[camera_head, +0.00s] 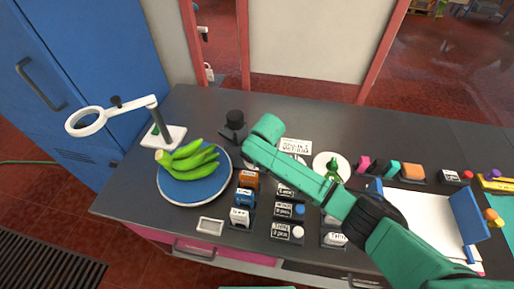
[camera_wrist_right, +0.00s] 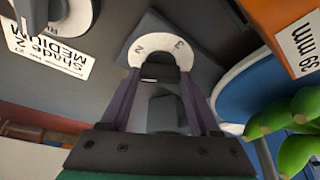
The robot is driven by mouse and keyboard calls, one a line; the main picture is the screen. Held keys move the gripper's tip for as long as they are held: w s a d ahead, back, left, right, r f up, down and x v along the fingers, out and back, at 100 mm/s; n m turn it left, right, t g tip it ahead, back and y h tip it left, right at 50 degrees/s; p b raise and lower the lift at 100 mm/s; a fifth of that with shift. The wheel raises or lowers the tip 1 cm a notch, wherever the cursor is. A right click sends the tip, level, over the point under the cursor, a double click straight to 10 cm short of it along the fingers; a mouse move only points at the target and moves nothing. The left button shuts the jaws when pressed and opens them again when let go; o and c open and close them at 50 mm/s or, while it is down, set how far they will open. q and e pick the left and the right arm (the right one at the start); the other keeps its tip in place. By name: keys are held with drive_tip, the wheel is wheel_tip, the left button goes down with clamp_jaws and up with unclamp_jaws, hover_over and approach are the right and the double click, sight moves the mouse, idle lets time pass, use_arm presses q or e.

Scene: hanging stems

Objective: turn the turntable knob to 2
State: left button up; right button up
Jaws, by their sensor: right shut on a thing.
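The turntable (camera_head: 168,194) is a blue disc with a pale rim and carries green bananas (camera_head: 190,160). Its edge also shows in the right wrist view (camera_wrist_right: 247,92). There, a black knob (camera_wrist_right: 158,72) stands on a pale dial (camera_wrist_right: 153,47) with the figures 2 and 3 visible. My right gripper (camera_wrist_right: 160,78) is shut on this knob, with a finger at each side. The knob's pointer cannot be made out. In the head view my right arm reaches in from the lower right and hides the gripper's fingertips. My left gripper is not in view.
A magnifier stand (camera_head: 162,135) is at the left, and a black round-topped object (camera_head: 235,117) stands behind.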

drive_tip(key=m, duration=0.1)
drive_tip(key=m+h+p, duration=0.1)
drive_tip(key=shift+a+r+m, duration=0.1)
drive_tip(key=shift+a+m, duration=0.1)
drive_tip(key=shift+m, duration=0.2)
drive_tip(key=shift+m+h, duration=0.7)
drive_tip(key=shift+m, duration=0.9)
drive_tip(key=o, duration=1.4)
drive_tip(key=shift+c, duration=0.2)
drive_tip(key=b+v, duration=0.2)
drive_tip(key=v, duration=1.2)
drive_tip(key=shift+s+r, duration=0.2)
drive_tip(key=shift+s, duration=0.05)
